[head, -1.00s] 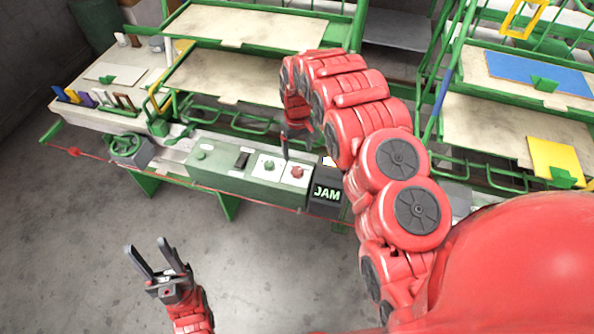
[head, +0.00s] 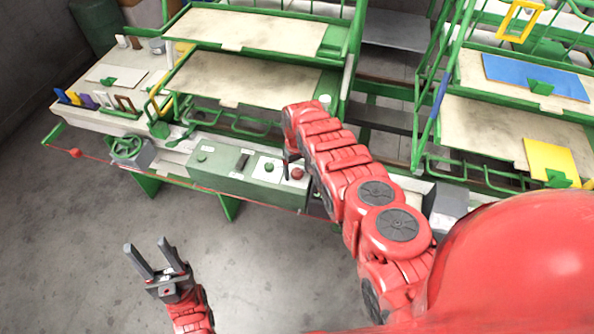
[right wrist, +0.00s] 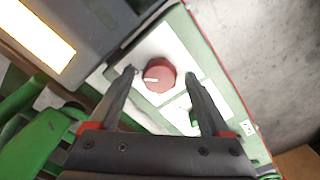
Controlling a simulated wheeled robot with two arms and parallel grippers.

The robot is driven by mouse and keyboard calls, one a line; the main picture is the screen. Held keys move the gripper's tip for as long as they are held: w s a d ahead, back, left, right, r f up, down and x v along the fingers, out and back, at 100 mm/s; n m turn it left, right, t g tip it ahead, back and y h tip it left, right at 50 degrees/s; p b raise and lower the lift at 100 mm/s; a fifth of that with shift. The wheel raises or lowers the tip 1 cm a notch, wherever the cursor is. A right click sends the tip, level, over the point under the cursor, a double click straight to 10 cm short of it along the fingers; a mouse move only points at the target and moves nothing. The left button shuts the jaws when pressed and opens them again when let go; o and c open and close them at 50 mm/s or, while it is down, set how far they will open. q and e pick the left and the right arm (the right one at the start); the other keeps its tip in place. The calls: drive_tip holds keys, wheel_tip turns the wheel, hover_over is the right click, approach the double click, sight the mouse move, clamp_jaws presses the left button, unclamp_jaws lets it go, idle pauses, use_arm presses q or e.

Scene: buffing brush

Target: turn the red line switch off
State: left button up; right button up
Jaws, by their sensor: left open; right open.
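The red line switch (head: 297,174) is a round red knob on a white plate, at the right end of the green control box (head: 222,180). In the right wrist view the red knob (right wrist: 160,75) shows a white pointer mark toward the left. My right gripper (right wrist: 160,82) is open, its two fingertips on either side of the knob in that view; I cannot tell whether they touch it. In the head view the right gripper (head: 288,160) is partly hidden by my arm. My left gripper (head: 146,244) is open and empty over the floor.
A green button (head: 268,167) and a black switch (head: 242,161) sit left of the knob. A green handwheel (head: 126,148) stands further left. A dark box with a lit panel (right wrist: 37,35) is beside the knob. Green-framed shelves (head: 240,77) rise behind. The floor in front is clear.

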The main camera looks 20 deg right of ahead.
drive_tip(key=shift+c, duration=0.2)
clamp_jaws()
idle(0.3)
